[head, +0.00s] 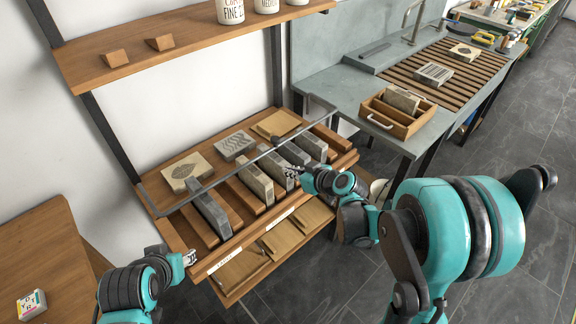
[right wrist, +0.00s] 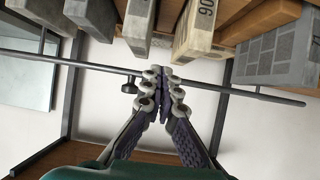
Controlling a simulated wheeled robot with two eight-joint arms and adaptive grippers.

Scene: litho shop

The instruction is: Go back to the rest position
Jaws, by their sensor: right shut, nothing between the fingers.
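My right gripper (head: 292,172) is at the front of the lower rack shelf, close to the metal rail (head: 262,152) and the upright stone blocks. In the right wrist view its fingers (right wrist: 162,80) are together with nothing between them, and the rail (right wrist: 215,86) crosses behind the tips. I cannot tell whether the fingers touch the rail. My left gripper (head: 190,258) is at the left front corner of the rack, beside the shelf edge. It is small there and its fingers are unclear.
Several stone blocks (head: 255,179) stand on the shelf, and flat stones such as the leaf-patterned one (head: 185,172) lie behind. A wooden crate (head: 400,121) stands on the grey sink counter (head: 337,88). A wooden table (head: 40,245) is at left. Open floor (head: 540,245) lies at right.

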